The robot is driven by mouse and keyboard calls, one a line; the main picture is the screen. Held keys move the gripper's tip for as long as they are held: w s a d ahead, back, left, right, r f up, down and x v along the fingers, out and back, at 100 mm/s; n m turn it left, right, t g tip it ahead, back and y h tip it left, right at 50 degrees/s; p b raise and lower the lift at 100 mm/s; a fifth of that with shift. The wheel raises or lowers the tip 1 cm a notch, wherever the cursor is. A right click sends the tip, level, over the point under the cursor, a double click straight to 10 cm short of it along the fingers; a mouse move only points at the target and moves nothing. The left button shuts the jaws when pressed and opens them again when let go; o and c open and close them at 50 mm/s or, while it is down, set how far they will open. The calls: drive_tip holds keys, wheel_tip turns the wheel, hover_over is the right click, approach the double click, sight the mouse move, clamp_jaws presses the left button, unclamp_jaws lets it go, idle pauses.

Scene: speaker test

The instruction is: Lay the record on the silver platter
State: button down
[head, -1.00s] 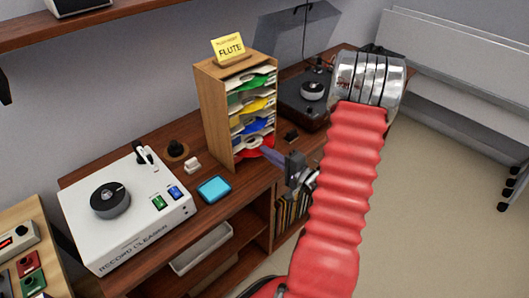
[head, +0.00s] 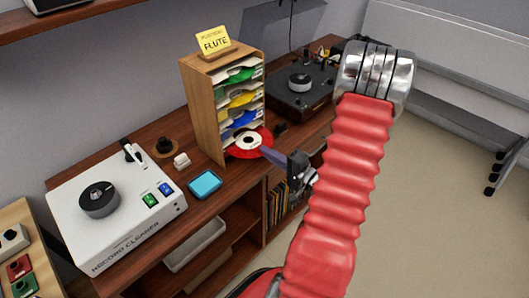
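A red record (head: 265,140) with a pale centre sticks out flat from the bottom slot of the wooden rack (head: 203,125). My gripper (head: 268,153) is at the record's front right edge. Its fingers look closed on that edge, though the finger gap is hard to see. The back of the record is hidden inside the rack. A dark turntable (head: 282,97) stands right of the rack, with a round silver-topped piece (head: 300,80) on it. A white record cleaner (head: 128,238) at left carries a dark disc with a silvery top (head: 99,196). I cannot tell which is the silver platter.
The rack's upper slots hold green, yellow and blue records, under a yellow FLUTE card (head: 214,41). A blue pad (head: 205,184), a small white block (head: 181,161) and a dark round stand (head: 164,146) sit on the wooden bench. Open floor lies at right.

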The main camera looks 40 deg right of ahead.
drive_tip(key=s, duration=1)
drive_tip(key=shift+s+d, duration=0.15)
idle(1.1)
